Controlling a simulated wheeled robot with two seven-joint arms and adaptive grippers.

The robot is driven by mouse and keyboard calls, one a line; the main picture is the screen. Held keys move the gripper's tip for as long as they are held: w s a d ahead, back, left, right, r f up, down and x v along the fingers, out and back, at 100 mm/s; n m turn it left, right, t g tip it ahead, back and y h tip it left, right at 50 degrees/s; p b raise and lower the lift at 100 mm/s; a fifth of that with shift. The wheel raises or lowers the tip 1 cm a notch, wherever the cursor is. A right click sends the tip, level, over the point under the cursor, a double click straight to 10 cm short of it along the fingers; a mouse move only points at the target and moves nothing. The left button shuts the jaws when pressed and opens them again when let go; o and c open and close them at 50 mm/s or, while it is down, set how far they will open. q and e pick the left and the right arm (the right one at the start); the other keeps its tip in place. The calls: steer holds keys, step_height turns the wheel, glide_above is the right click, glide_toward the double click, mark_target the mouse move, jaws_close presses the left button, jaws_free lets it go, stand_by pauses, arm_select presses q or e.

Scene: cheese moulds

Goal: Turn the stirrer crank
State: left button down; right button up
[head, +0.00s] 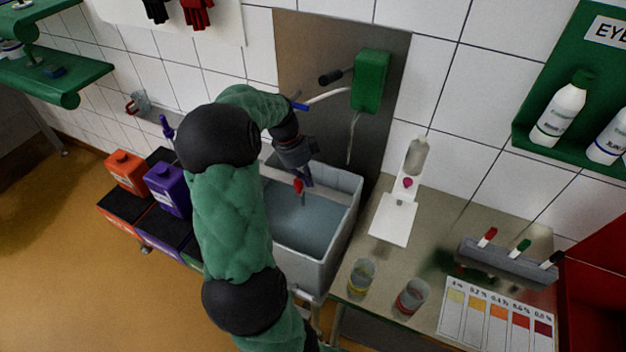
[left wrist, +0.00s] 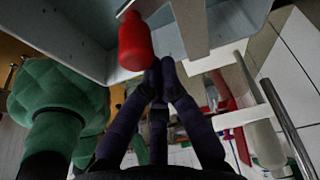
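A red grip (head: 298,186), which looks like the stirrer crank's handle, shows over the grey water-filled basin (head: 352,196). In the left wrist view the red grip (left wrist: 136,42) is large, close to my fingertips, with a grey bar (left wrist: 188,25) beside it. My left gripper (head: 306,180) reaches down over the basin. Its dark fingers (left wrist: 160,70) come together at the tips, with nothing visible between them. The tips are beside the end of the red grip; I cannot tell whether they touch it. The crank's shaft is mostly hidden. My right gripper is not in view.
A green wall box (head: 371,80) with a hose is above the basin. Orange (head: 125,172) and purple (head: 167,188) canisters stand left. The right counter holds two cups (head: 361,277), a white stand (head: 394,220) and a colour chart (head: 496,320). My left arm hides part of the basin.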

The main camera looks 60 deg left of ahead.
arm_select(q)
steer(key=s+m, duration=0.1)
steer(key=s+a+m+g, duration=0.1)
steer(key=m, duration=0.1)
steer(key=shift+m+h, duration=0.3)
steer(key=shift+s+a, duration=0.2)
stand_by(0.5)
